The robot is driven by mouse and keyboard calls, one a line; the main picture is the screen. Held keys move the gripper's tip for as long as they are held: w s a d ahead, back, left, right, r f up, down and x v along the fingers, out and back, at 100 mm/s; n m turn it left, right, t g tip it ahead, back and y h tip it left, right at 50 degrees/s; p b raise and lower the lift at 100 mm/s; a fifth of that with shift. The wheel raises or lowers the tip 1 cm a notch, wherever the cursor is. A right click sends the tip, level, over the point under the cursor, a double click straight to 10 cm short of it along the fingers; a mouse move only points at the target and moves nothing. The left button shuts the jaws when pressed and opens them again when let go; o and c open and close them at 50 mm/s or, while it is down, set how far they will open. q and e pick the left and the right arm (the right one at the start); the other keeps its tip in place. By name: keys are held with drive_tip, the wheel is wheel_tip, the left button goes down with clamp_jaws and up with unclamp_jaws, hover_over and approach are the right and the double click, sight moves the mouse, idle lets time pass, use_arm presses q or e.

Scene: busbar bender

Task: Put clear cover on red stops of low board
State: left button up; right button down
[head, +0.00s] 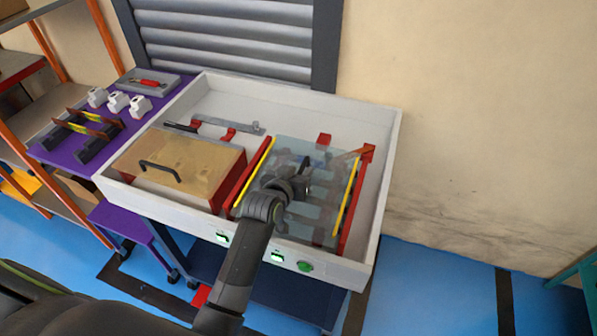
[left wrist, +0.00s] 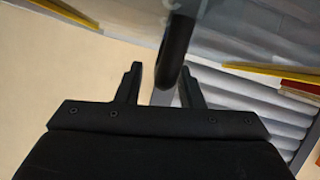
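The clear cover (head: 308,222) lies in the right part of the white tray-like board, with yellow strips along its left (head: 254,172) and right (head: 347,197) edges. These strips run beside the left red stop (head: 231,194) and right red stop (head: 349,222); I cannot tell whether the cover rests on them. My left gripper (head: 298,178) is over the cover at its black handle (head: 306,163). In the left wrist view the handle (left wrist: 176,55) stands between my left gripper's parted fingers (left wrist: 161,78), with a gap on one side. My right gripper is out of view.
The white tray (head: 388,170) also holds a tan box (head: 205,170) with a black handle and a grey bar (head: 228,126) on red supports. A purple table (head: 60,155) with white parts (head: 117,102) stands left. The wall and shutter are behind.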

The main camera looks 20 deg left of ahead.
use_arm(q)
drive_tip(key=shift+s+r, duration=0.1)
drive_tip(key=shift+r, duration=0.45)
drive_tip(key=v, duration=1.1)
drive_tip(key=shift+s, duration=0.35)
drive_tip(key=shift+a+r, duration=0.1)
drive_tip(key=shift+a, duration=0.05)
